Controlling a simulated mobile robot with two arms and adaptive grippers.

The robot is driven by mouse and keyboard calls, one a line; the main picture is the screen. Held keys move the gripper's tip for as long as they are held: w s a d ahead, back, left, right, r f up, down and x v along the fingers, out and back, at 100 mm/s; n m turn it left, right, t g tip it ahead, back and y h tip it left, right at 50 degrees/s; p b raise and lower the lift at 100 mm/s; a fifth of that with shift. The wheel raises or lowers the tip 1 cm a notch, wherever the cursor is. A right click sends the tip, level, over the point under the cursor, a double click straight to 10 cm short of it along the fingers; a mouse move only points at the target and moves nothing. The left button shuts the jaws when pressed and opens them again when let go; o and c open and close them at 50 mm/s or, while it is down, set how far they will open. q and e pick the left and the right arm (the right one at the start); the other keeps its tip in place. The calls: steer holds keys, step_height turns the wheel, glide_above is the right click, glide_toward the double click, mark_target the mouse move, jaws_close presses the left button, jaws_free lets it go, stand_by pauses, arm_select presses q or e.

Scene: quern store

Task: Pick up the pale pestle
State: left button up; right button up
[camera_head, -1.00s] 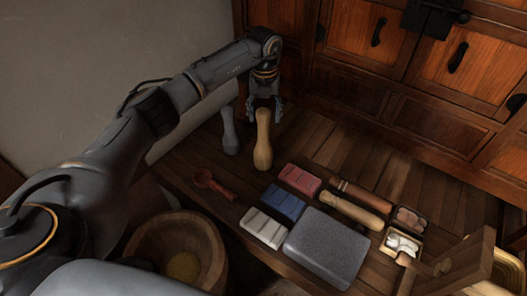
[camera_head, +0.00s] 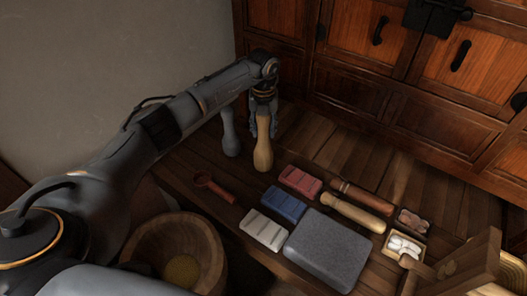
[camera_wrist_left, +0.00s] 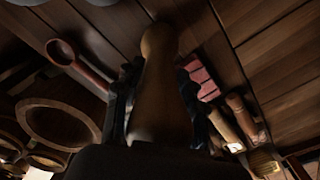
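The pale pestle (camera_head: 263,154) stands upright on the wooden bench, its rounded bottom end wider than its neck. My left gripper (camera_head: 263,130) is over it from above, with one finger on each side of its upper part. In the left wrist view the pestle (camera_wrist_left: 160,85) runs between the two fingers of the left gripper (camera_wrist_left: 156,88). The fingers look open, with narrow dark gaps beside the wood. The gripper hides the pestle's top in the head view. My right gripper is not in view.
A grey pestle (camera_head: 230,133) stands close on the left. A red-brown spoon (camera_head: 214,188), red block (camera_head: 300,181), blue block (camera_head: 285,203), pale block (camera_head: 264,229) and grey stone slab (camera_head: 328,249) lie nearer. A wooden bowl (camera_head: 217,249) is at the front left. Cabinets (camera_head: 395,100) stand behind.

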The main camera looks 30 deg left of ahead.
arm_select(q)
jaws_close()
steer(key=shift+r, duration=0.2)
